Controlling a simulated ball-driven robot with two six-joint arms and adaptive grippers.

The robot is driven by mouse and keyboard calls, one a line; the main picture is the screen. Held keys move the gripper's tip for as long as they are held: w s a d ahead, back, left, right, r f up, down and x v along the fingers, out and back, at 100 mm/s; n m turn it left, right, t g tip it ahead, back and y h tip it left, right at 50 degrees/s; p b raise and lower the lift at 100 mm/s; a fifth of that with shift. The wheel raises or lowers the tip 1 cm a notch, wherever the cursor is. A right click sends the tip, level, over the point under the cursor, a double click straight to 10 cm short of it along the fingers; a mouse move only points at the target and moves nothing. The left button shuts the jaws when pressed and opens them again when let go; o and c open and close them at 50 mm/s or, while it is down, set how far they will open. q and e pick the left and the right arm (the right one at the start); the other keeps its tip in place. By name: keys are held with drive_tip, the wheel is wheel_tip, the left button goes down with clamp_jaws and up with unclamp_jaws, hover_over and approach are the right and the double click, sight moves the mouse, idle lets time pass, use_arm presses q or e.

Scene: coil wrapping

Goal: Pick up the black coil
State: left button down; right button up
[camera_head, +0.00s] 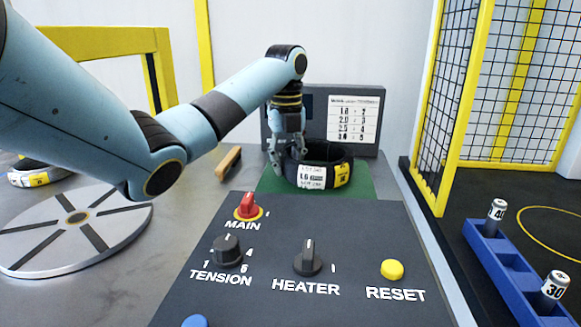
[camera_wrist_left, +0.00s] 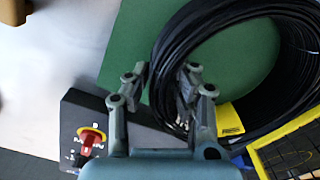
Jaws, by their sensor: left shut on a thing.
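The black coil (camera_head: 328,157) is a ring with a white label reading 1.6 and a yellow label on its side. It is at the green mat (camera_head: 272,182) behind the control panel. My left gripper (camera_head: 287,160) reaches down at the coil's left side and is shut on its wall. In the left wrist view the coil (camera_wrist_left: 288,22) fills the upper right, and the fingers of my left gripper (camera_wrist_left: 165,75) straddle its near wall. I cannot tell whether the coil touches the mat. My right gripper is not in view.
The control panel (camera_head: 300,240) with knobs stands in front of the mat. A sign board (camera_head: 365,118) stands behind. A round turntable (camera_head: 75,228) is at left, with another coil (camera_head: 40,178) behind it. A wooden-handled item (camera_head: 229,162) lies nearby. A blue rack (camera_head: 505,268) stands right.

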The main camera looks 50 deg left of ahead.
use_arm(q)
drive_tip(key=r, duration=0.3)
drive_tip(key=shift+w+d+r+p, duration=0.1)
drive_tip(key=shift+d+r+p, duration=0.1)
drive_tip(key=shift+r+p, duration=0.2)
drive_tip(key=d+r+p, duration=0.6)
drive_tip(key=d+p, duration=0.4)
drive_tip(key=d, duration=0.1)
drive_tip(key=shift+w+d+r+p, duration=0.2)
drive_tip(key=shift+w+p, duration=0.05)
drive_tip(key=shift+p, duration=0.15)
